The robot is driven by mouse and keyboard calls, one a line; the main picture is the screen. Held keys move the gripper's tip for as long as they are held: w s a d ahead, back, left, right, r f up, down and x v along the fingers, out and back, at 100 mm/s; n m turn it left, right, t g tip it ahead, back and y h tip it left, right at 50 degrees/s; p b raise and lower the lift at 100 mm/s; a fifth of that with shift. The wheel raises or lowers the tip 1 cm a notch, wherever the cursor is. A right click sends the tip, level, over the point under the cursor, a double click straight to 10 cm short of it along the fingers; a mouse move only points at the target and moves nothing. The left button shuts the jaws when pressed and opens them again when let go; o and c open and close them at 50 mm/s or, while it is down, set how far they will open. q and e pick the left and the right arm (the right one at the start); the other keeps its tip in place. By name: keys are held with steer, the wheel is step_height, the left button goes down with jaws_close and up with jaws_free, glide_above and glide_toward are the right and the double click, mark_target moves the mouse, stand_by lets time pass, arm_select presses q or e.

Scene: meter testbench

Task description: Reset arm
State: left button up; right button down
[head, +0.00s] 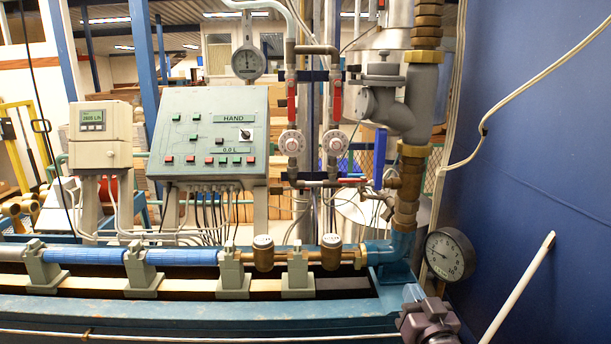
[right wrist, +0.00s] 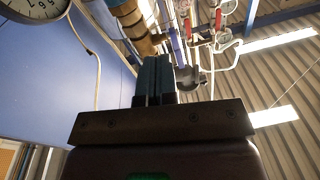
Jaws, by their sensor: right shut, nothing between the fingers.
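My right gripper (head: 413,294) shows at the bottom right of the head view, in front of the blue bench frame and below the round gauge. In the right wrist view its two dark fingers (right wrist: 153,78) point up, pressed together with nothing between them. No object is held. My left gripper and left arm are not in view.
A round black-rimmed gauge (head: 449,255) hangs just above and right of my right gripper; it also shows in the right wrist view (right wrist: 31,14). A white rod (head: 518,287) leans by the blue wall (head: 545,150). The control panel (head: 208,132) and brass pipe (head: 409,190) stand behind the bench.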

steer(key=s+d+f+g+h, duration=0.1)
steer(key=s+d+f+g, duration=0.2)
steer(key=s+f, duration=0.9)
steer(key=s+d+f+n+g+h, duration=0.1)
steer(key=s+d+f+g, duration=0.2)
steer(key=s+f, duration=1)
steer(key=shift+s+d+g, duration=0.15)
steer(key=shift+s+g, duration=0.35)
steer(key=shift+s, duration=0.1)
